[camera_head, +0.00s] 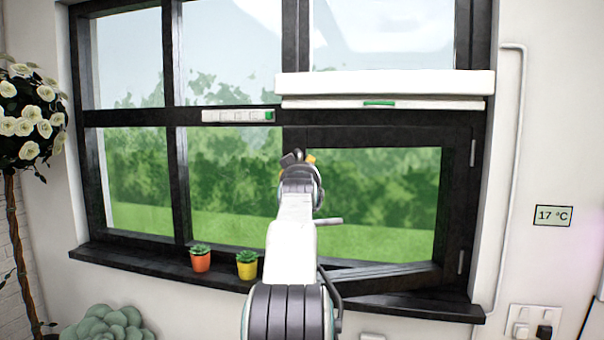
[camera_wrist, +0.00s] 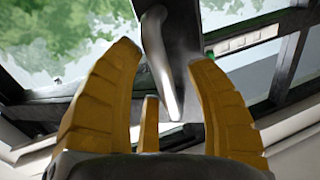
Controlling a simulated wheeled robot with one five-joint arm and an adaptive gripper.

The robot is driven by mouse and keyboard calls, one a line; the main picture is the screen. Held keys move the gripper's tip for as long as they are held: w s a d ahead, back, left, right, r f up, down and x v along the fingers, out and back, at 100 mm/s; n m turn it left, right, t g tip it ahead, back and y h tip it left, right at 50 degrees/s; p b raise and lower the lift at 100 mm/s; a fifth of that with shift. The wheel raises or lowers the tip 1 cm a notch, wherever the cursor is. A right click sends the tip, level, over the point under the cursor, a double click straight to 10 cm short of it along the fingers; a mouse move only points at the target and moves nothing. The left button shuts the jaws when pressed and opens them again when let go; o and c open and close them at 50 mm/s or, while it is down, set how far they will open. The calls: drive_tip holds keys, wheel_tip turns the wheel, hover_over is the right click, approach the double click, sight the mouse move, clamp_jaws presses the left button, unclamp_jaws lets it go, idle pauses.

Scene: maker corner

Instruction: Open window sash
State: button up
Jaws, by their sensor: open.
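The window sash (camera_head: 446,215) is the dark-framed lower right pane, with hinges on its right side. Its bottom rail slants against the sill, so it looks ajar. My gripper (camera_head: 297,160) is in front of the sash's left side, and my arm hides much of that edge. In the wrist view my open gripper (camera_wrist: 172,100) has its yellow fingers apart on both sides of a grey metal handle (camera_wrist: 168,65). The handle's lever reaches between them; contact is not clear. A grey bar (camera_head: 329,221) sticks out right of my arm in the head view.
Two potted succulents, one orange (camera_head: 201,261) and one yellow (camera_head: 247,267), stand on the dark sill left of my arm. A white blind (camera_head: 385,85) hangs above the sash. A switch strip (camera_head: 237,115) is on the crossbar. A thermometer display (camera_head: 552,216) is at right.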

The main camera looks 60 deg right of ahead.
drive_tip(key=shift+c, duration=0.2)
clamp_jaws()
drive_tip(key=shift+f, duration=0.1)
